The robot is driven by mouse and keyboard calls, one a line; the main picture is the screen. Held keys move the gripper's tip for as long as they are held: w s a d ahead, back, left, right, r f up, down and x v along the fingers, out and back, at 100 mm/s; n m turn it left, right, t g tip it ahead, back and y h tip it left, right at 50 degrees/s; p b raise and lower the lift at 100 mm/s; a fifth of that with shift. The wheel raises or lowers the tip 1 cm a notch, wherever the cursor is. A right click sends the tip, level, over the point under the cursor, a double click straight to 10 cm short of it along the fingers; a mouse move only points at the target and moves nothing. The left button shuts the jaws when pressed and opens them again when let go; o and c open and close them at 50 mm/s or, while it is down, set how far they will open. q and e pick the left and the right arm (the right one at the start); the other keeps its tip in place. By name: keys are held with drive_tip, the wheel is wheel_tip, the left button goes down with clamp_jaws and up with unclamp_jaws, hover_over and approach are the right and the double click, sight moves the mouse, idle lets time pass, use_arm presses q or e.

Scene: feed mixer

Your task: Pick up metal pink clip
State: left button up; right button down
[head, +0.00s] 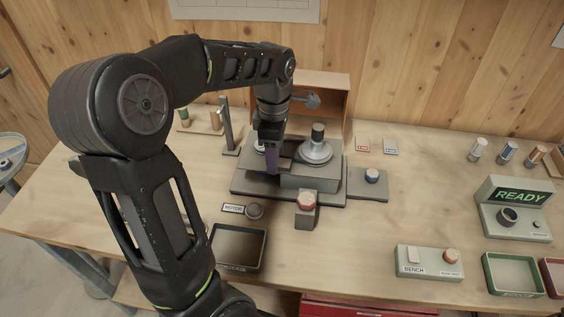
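I cannot make out a metal pink clip anywhere in the head view; it may be hidden behind my arm or too small to tell. My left gripper (272,168) points down over the left part of the grey mixer base (310,180), in front of an open wooden box. Its purple-grey fingers are seen from the side, so I cannot tell whether they are open or hold anything. My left arm covers much of the left of the bench. My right gripper is not in view.
A dark tray (265,250) lies in front. A READY display (520,197) and green tray (487,275) stand at the right. The bench's centre-right is clear.

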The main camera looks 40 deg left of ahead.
use_arm(q)
drive_tip(key=shift+c, duration=0.2)
clamp_jaws()
idle(0.3)
wheel_tip(320, 180, up, 10)
idle(0.6)
idle(0.5)
